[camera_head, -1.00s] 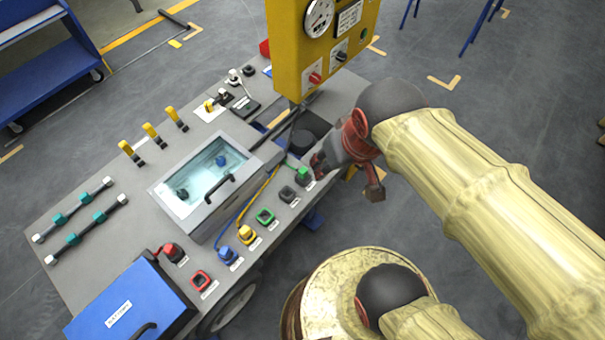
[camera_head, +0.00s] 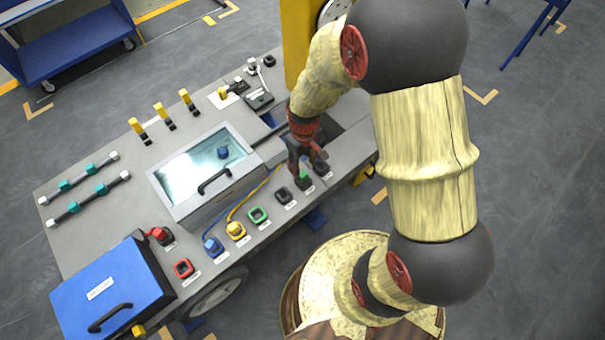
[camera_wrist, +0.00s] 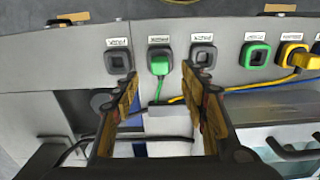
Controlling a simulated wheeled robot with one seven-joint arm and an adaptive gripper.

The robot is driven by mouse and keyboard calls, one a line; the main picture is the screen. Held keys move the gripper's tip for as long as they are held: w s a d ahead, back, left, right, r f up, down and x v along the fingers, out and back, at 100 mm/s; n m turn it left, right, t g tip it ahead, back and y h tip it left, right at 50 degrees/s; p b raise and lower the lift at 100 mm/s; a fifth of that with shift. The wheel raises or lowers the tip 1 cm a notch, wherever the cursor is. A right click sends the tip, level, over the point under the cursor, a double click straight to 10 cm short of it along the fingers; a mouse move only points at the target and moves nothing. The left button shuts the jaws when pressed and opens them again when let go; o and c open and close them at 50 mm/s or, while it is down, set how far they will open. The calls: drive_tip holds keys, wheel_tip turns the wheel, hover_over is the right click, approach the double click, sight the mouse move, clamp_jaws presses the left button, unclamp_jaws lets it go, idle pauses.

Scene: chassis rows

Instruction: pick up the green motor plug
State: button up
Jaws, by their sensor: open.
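The green motor plug (camera_wrist: 159,64) sits in a socket on the grey panel, with a green cable trailing from it. In the head view only part of the green plug (camera_head: 304,179) shows below my gripper (camera_head: 306,160). In the wrist view my gripper (camera_wrist: 158,76) is open, with one finger on each side of the plug's column. The plug appears between the fingertips, near their far ends. The fingers look apart from it; the exact height gap cannot be told.
Dark empty sockets flank the plug, left (camera_wrist: 118,60) and right (camera_wrist: 203,55). A green-framed socket (camera_head: 259,215), a yellow plug (camera_head: 235,230) and a blue plug (camera_head: 212,246) continue the row. A lidded glass box (camera_head: 205,175) and a yellow control post (camera_head: 296,40) stand close by.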

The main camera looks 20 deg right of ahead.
sight(303, 174)
drive_tip(key=shift+s+a+f, duration=0.1)
drive_tip(key=shift+f, duration=0.3)
drive_tip(key=shift+f+b, duration=0.5)
drive_tip(key=shift+f, duration=0.45)
drive_tip(key=f+b, duration=0.1)
drive_tip(key=f, duration=0.2)
drive_tip(key=f+b, duration=0.1)
drive_tip(key=f, duration=0.1)
drive_tip(key=shift+w+f+b, duration=0.1)
drive_tip(key=shift+w+b, duration=0.15)
drive_tip(key=shift+b, duration=0.1)
drive_tip(key=c, duration=0.3)
drive_tip(key=c, duration=0.8)
clamp_jaws()
